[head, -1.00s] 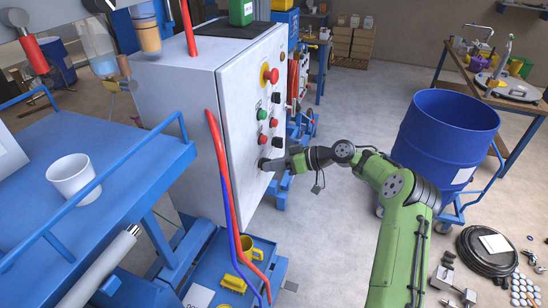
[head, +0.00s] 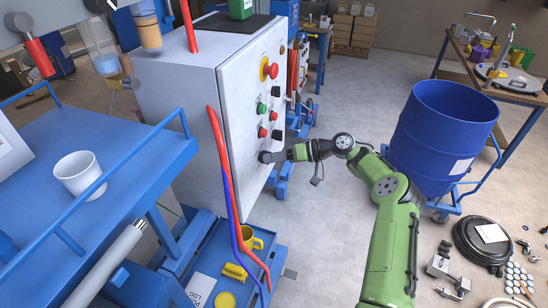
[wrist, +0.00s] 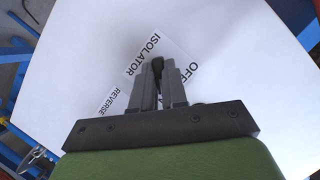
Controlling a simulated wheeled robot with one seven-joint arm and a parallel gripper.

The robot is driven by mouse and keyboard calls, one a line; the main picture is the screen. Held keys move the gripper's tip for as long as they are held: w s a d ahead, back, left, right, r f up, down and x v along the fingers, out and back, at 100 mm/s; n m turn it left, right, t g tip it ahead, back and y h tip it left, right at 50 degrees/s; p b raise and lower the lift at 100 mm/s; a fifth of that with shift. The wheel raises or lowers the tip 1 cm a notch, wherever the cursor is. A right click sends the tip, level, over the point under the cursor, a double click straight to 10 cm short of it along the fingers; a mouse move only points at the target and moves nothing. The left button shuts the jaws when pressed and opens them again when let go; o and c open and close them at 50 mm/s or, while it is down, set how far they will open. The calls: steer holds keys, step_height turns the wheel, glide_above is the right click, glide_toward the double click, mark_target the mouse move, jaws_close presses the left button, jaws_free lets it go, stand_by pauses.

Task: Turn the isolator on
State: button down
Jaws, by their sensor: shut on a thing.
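The isolator is a dark rotary switch (wrist: 157,66) low on the front of the light grey control cabinet (head: 240,100). In the head view my gripper (head: 268,156) meets the lower part of the panel and covers the switch. The handle's exact angle is hard to tell.
Above the isolator are several buttons and a red emergency stop (head: 269,69) on yellow. Red and blue hoses (head: 222,165) run down the cabinet's near edge. A blue drum (head: 445,130) stands right of my arm. The floor (head: 330,230) between is clear.

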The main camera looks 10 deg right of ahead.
steer(key=shift+w+a+r, duration=0.1)
steer(key=shift+r, duration=0.1)
steer(key=c, duration=1.2)
jaws_free()
steer(key=shift+o, duration=0.2)
steer(key=shift+a+f, duration=0.1)
steer(key=shift+f, duration=0.05)
steer(key=b+v, duration=0.1)
steer(key=v, duration=1.4)
steer(key=shift+d+b, duration=0.35)
